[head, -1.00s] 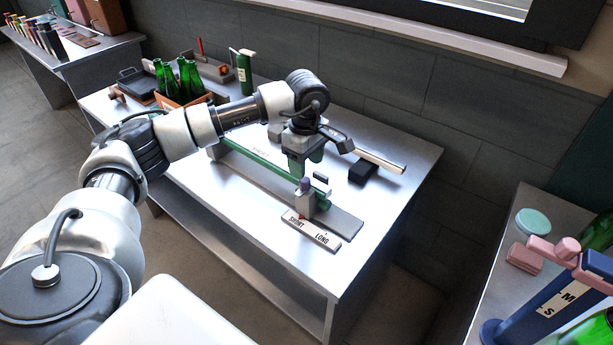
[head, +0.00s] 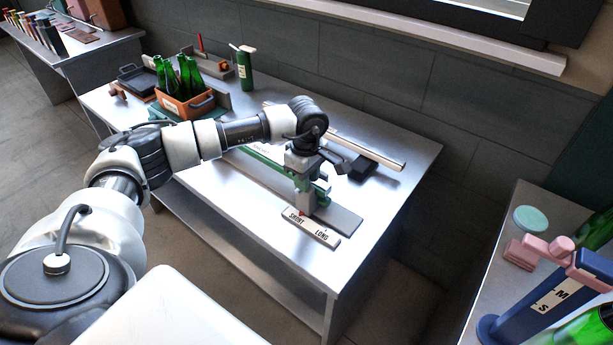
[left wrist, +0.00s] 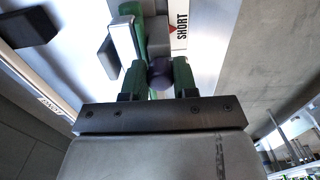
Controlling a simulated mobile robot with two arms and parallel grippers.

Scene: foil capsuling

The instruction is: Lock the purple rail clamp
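The purple clamp's round knob (left wrist: 161,72) shows in the left wrist view between the two green fingers of my left gripper (left wrist: 158,78). The fingers lie close on both sides of it; I cannot tell whether they press on it. In the head view my left gripper (head: 308,192) is down at the clamp end of the green rail (head: 262,157) and hides the knob. A plate marked SHORT and LONG (head: 311,229) lies in front; a red pointer (head: 301,213) is at SHORT. My right gripper is not in view.
A black block (head: 362,168) and a pale bar (head: 375,153) lie behind the gripper. An orange crate of green bottles (head: 187,104) stands at the table's far left. The table's right part (head: 400,190) is clear. A second table with a blue stand (head: 540,305) is at right.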

